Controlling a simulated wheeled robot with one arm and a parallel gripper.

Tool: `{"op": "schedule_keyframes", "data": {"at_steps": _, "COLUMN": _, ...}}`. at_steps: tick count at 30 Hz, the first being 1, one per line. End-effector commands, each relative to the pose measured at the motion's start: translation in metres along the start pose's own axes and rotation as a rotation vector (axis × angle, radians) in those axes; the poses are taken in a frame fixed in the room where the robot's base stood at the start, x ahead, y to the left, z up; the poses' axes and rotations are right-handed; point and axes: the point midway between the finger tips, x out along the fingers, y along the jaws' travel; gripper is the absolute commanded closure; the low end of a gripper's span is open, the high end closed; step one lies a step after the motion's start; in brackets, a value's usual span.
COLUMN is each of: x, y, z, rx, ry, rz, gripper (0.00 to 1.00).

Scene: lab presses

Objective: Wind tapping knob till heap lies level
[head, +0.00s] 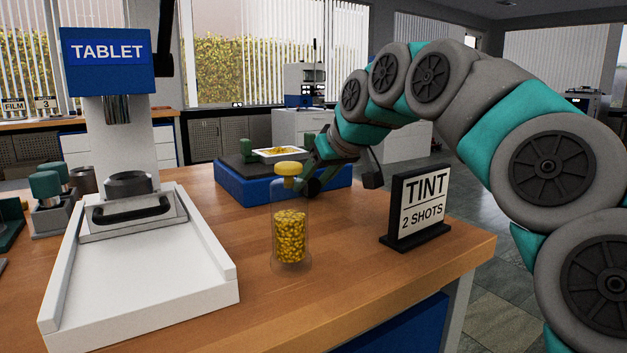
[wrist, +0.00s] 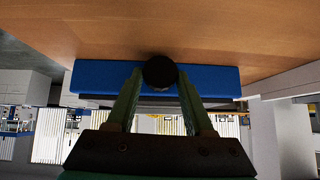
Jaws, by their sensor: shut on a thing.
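The tapping knob is a round black knob (wrist: 158,72) on the front face of a blue base (wrist: 105,77), seen upside down in the wrist view. My gripper (wrist: 159,77) is shut on this knob, with one green finger on each side. In the head view my gripper (head: 311,184) reaches down to the front of the blue base (head: 237,186), and the knob is mostly hidden there. A white tray (head: 262,158) sits on top of the base. A yellow heap (head: 288,150) lies in it, and its exact levelness is too small to tell.
A clear jar of yellow pieces (head: 290,238) with a yellow lid stands in front of my gripper. A "TINT 2 SHOTS" sign (head: 421,205) stands to its right. The tablet press (head: 108,62) and its white tray (head: 150,275) fill the left.

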Motion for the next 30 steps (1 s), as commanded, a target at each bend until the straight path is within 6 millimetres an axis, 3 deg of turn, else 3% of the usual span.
{"op": "schedule_keyframes", "data": {"at_steps": 8, "x": 0.0001, "y": -0.0002, "z": 0.0002, "rx": 0.0, "ry": -0.001, "rz": 0.0, "gripper": 1.0}}
{"op": "schedule_keyframes", "data": {"at_steps": 13, "x": -0.0014, "y": 0.0013, "z": -0.0013, "rx": 0.035, "ry": -0.002, "rz": -0.034, "gripper": 1.0}}
{"op": "schedule_keyframes", "data": {"at_steps": 22, "x": -0.0006, "y": 0.0072, "z": 0.0004, "rx": 0.258, "ry": -0.004, "rz": -0.256, "gripper": 1.0}}
{"op": "schedule_keyframes", "data": {"at_steps": 30, "x": 0.0012, "y": 0.0069, "z": 0.0019, "rx": 0.293, "ry": -0.003, "rz": -0.293, "gripper": 1.0}}
